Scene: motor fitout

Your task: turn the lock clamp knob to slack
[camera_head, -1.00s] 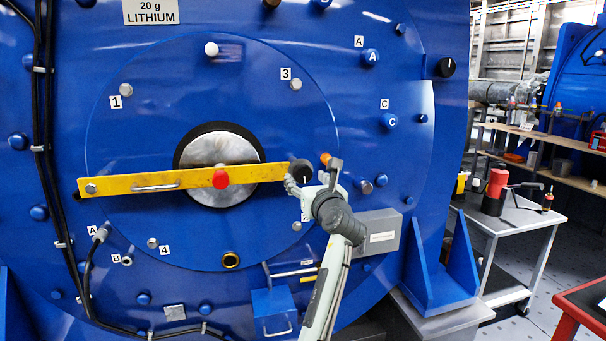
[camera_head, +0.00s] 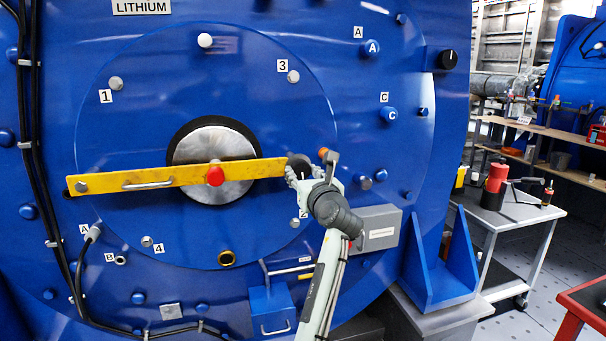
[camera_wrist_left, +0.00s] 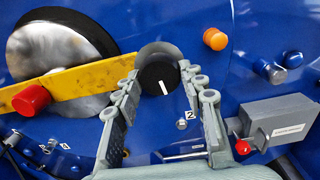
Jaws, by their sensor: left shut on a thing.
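The black knob (camera_head: 298,161) is at the right end of the yellow bar (camera_head: 130,181), on the blue round door. In the left wrist view the black knob (camera_wrist_left: 158,68) shows a white pointer line on its face, directed toward the bottom of the picture. My left gripper (camera_head: 301,172) is at the knob, and its fingers hide part of it in the head view. In the left wrist view the fingers of my left gripper (camera_wrist_left: 160,78) are on either side of the knob, shut on it. My right gripper is not in view.
A red knob (camera_head: 215,175) sits mid-bar over the silver hub. An orange knob (camera_head: 323,152) and a grey box (camera_head: 378,231) are close to my left gripper. A black cable (camera_head: 77,265) runs down the left. A trolley (camera_head: 487,230) stands at right.

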